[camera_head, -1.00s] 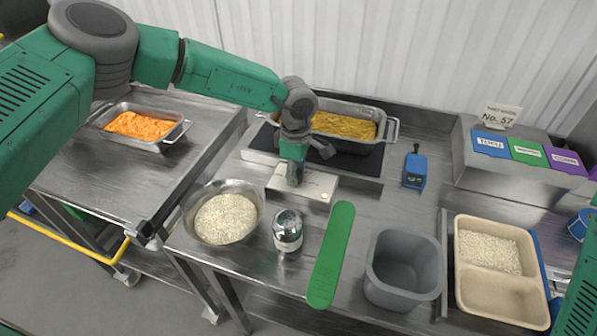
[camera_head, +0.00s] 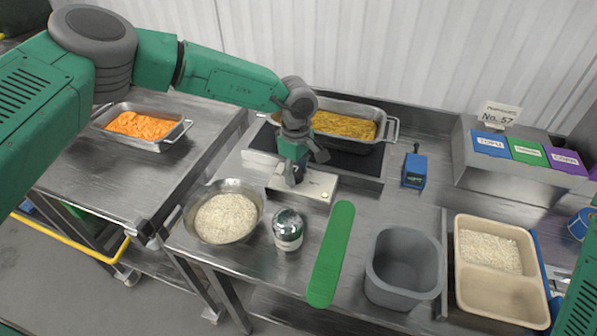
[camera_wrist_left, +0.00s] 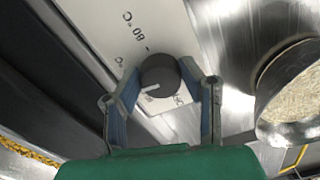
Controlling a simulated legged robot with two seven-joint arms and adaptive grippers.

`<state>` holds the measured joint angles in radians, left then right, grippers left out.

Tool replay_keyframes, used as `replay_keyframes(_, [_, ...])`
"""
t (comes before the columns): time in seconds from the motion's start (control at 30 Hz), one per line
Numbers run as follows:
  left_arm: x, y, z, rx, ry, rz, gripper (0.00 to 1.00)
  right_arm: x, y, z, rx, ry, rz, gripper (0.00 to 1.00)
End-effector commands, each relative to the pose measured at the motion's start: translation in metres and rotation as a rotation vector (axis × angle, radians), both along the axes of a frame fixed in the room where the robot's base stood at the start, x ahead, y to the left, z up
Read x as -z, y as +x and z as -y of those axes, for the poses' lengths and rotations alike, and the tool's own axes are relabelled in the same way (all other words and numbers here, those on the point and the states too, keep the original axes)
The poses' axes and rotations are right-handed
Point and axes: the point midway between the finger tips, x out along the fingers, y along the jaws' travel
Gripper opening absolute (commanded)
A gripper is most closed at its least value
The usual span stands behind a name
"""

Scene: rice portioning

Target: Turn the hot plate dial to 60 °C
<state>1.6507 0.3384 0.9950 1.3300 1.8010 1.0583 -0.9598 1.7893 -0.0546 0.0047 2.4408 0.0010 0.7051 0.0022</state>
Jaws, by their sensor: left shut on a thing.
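The hot plate (camera_head: 262,160) stands at the back of the steel table, its light control panel (camera_head: 318,185) facing front. The dark round dial (camera_wrist_left: 160,76) with a white pointer line shows in the left wrist view, on a panel with printed temperature marks, "80" among them. My left gripper (camera_head: 291,178) points down at the panel, and its fingers (camera_wrist_left: 163,92) stand on both sides of the dial, shut on it. In the head view the gripper hides the dial. The pointer's exact reading is too small to tell. My right gripper is not in view.
A metal pan of yellow food (camera_head: 345,123) sits on the hot plate. A bowl of rice (camera_head: 225,218), a shaker (camera_head: 288,230), a green strip (camera_head: 331,255) and a grey bin (camera_head: 403,268) stand in front. A blue thermometer-like device (camera_head: 414,171) lies to the right.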

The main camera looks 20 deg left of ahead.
Motion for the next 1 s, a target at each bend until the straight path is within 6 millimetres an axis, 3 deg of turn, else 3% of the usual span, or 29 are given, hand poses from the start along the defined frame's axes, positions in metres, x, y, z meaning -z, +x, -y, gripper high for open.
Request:
replay_keyframes(0.03, [0.004, 0.0, -0.007, -0.006, 0.012, -0.002, 0.42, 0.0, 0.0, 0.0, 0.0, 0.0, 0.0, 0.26])
replay_keyframes(0.07, [0.004, 0.001, -0.007, -0.006, 0.012, -0.002, 0.52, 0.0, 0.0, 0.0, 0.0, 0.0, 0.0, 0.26])
replay_keyframes(0.1, [0.003, 0.001, -0.007, -0.006, 0.011, -0.001, 0.55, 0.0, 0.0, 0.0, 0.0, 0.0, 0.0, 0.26])
replay_keyframes(0.47, [-0.005, -0.001, 0.0, -0.002, 0.005, 0.004, 0.55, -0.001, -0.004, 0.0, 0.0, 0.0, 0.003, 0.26])
replay_keyframes(1.0, [-0.102, 0.003, -0.004, -0.005, 0.005, 0.001, 0.55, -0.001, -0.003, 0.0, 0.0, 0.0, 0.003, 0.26])
